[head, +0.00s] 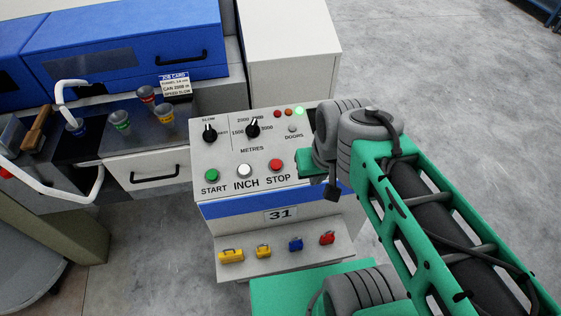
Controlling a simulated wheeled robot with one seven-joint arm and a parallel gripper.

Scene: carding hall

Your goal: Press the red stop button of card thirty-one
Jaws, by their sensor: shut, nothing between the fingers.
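The control panel of card 31 (205,165) stands in the middle of the head view, with the number plate 31 (281,214) on its front. The red stop button (277,165) is at the right of the lower row, above the word STOP, and is uncovered. The white inch button (245,171) and green start button (212,175) are to its left. My gripper (331,192) is shut and empty at the panel's right front edge, to the right of and apart from the stop button. My wrist partly hides it.
Two black knobs (253,129) and a lit green lamp (299,111) are farther back on the panel. Bobbins and a white-handled tool (72,105) are at left. Open floor (450,80) is at right.

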